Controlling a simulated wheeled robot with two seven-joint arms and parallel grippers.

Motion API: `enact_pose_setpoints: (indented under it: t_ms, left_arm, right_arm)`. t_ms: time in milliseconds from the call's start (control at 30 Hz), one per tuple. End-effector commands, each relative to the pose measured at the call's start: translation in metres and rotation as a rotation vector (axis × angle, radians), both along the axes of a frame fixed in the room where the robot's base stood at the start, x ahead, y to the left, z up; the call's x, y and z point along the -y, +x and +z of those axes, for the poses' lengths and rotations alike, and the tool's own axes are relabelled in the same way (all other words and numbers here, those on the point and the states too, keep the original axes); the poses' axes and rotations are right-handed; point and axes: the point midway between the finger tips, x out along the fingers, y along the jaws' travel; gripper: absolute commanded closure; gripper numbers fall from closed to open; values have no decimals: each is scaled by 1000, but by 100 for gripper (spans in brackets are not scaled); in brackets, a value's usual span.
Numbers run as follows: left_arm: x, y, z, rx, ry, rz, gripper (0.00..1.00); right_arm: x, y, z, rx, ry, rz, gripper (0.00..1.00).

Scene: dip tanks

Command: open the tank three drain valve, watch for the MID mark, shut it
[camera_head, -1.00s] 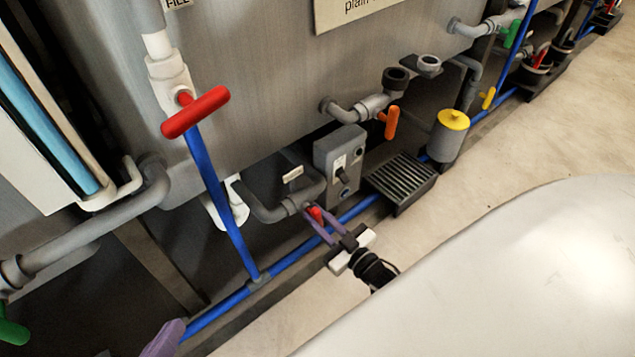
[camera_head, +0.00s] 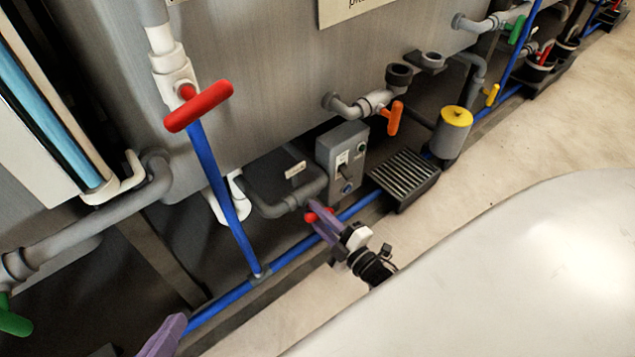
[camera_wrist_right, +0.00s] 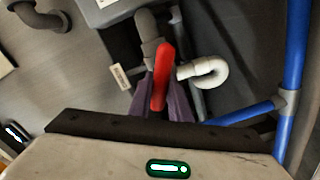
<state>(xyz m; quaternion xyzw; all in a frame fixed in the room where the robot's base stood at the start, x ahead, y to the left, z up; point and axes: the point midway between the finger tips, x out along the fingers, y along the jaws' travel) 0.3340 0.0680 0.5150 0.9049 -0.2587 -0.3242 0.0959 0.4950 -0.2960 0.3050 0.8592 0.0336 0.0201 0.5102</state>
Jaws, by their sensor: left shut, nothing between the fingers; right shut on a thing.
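The drain valve's red handle (camera_head: 311,216) is on the grey pipe (camera_head: 275,209) low under the tank (camera_head: 270,70). In the right wrist view the red handle (camera_wrist_right: 162,75) stands between my purple fingers. My right gripper (camera_head: 318,218) is shut on this handle; its fingers (camera_wrist_right: 160,92) hide part of it. My left gripper (camera_head: 168,333) is only partly in view at the bottom left, shut and empty, away from the valve. A level tube with blue liquid (camera_head: 45,110) shows at the upper left; I cannot make out a MID mark on it.
A larger red handle (camera_head: 198,106) sits on the white pipe above. A grey switch box (camera_head: 342,158), a floor grate (camera_head: 405,178), an orange handle (camera_head: 394,118) and a yellow-topped canister (camera_head: 452,132) are nearby. A blue pipe (camera_head: 290,254) runs along the floor.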

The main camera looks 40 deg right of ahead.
Motion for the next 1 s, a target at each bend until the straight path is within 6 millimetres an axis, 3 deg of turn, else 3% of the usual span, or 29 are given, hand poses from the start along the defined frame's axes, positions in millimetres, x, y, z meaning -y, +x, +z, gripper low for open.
enact_pose_setpoints:
  t_ms: [500,1000]
  left_arm:
    - [0,0,0,0,0,0,100]
    - [0,0,0,1,0,0,100]
  right_arm:
    - [-2,-2,-5,29,-397,0,100]
    - [-1,-2,-6,39,-515,1,100]
